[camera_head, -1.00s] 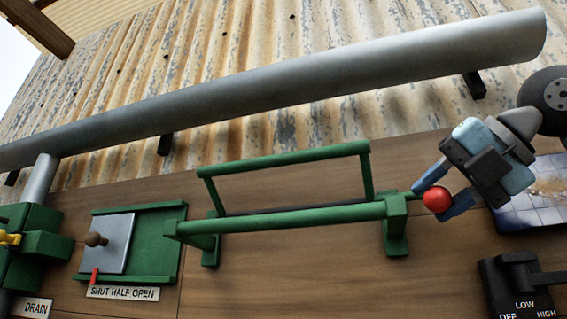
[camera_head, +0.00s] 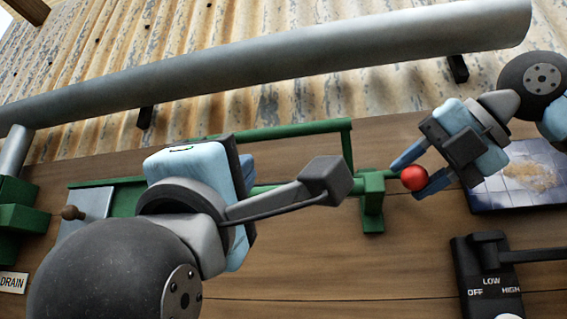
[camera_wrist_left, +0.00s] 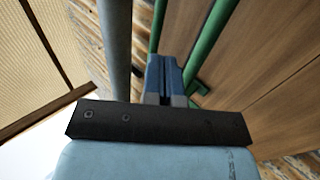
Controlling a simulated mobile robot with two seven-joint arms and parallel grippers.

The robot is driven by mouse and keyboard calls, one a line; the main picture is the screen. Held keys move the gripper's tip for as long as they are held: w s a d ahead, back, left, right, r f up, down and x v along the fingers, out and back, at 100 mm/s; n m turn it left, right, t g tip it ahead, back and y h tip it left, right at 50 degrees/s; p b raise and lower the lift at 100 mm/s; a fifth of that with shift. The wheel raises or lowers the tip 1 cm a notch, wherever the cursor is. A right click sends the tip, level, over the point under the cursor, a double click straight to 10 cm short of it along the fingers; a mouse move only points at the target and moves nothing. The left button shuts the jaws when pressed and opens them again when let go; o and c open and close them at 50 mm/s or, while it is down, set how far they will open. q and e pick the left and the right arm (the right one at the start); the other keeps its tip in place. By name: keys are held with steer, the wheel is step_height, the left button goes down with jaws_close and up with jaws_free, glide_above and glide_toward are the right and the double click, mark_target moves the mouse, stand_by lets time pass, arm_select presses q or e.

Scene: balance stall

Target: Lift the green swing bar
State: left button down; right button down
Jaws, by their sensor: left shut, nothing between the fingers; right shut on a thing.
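The green swing bar (camera_head: 285,131) runs across the wooden board as a raised frame above a lower green bar. A red knob (camera_head: 413,178) sits at the right end of the lower bar's line. My right gripper (camera_head: 409,174) is shut on the red knob. My left gripper (camera_wrist_left: 165,72) is shut and empty. Its hand and arm cover much of the green bars in the head view, and its fingertips are hidden there. In the left wrist view its fingers point toward two green bars (camera_wrist_left: 208,42); I cannot tell whether they touch.
A grey pipe (camera_head: 300,58) runs above on the corrugated wall. A sliding plate with a brown knob (camera_head: 72,213) is at left. A black OFF-LOW-HIGH switch (camera_head: 487,272) and a picture panel (camera_head: 520,178) are at right. Bare board lies below the bars.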

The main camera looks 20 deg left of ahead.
mark_target(268, 135)
arm_select(q)
steer(key=x, duration=1.2)
steer(key=shift+w+r, duration=0.1)
steer(key=shift+w, duration=0.05)
